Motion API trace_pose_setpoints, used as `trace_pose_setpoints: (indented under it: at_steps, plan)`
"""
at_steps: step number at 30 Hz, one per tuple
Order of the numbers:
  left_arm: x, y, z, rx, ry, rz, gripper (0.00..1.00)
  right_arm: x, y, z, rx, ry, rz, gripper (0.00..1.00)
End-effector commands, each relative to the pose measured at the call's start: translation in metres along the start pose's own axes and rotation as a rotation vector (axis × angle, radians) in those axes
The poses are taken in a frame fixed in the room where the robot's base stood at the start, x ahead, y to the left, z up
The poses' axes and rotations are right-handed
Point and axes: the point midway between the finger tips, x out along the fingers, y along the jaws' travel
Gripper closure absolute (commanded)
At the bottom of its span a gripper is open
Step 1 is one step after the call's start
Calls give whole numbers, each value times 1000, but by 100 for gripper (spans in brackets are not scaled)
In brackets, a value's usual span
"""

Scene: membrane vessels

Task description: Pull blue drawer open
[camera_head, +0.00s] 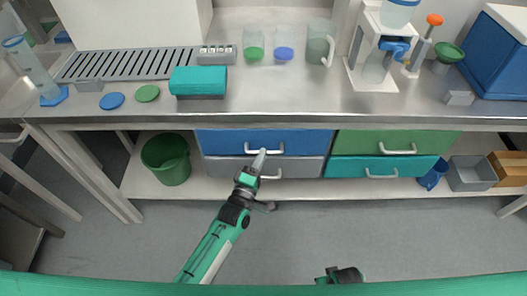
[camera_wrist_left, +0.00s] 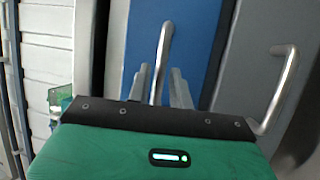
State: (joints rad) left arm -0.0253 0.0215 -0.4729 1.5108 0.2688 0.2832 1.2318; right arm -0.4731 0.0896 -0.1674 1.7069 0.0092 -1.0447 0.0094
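The blue drawer (camera_head: 225,141) is under the counter, its front level with its neighbours. Its pale bar handle (camera_head: 280,149) runs along the front. In the left wrist view the blue front (camera_wrist_left: 204,40) stands upright with its handle (camera_wrist_left: 165,45) in the middle. My left gripper (camera_head: 259,157) is at this handle. In the wrist view the handle passes between its two grey fingers, nearer the left one, with a narrow gap on the right, so the fingers look open around it.
A grey drawer (camera_head: 223,167) lies directly below, its handle (camera_wrist_left: 285,90) close by in the wrist view. Green (camera_head: 355,143) and teal (camera_head: 345,167) drawers are to the right, a green bin (camera_head: 166,163) to the left. The floor in front is clear.

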Motion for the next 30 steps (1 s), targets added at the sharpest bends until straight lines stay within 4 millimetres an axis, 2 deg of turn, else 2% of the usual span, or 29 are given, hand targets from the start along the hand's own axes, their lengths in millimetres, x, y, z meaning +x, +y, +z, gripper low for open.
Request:
trace_pose_setpoints:
  at_steps: [1, 6, 16, 20, 30]
  plan:
    - [8, 1, 0, 0, 0, 1, 79, 1, 0, 1, 0, -2, 0, 64]
    - [21, 0, 0, 2, 0, 0, 79, 2, 0, 2, 0, -3, 1, 64]
    - [24, 0, 0, 1, 0, 0, 79, 2, 1, 0, -1, 1, 1, 64]
    - [24, 0, 0, 1, 0, 0, 100, 2, 1, 0, -1, 1, 1, 64]
    - [20, 1, 2, 1, -1, -2, 100, 1, 0, -1, -1, 7, 1, 64]
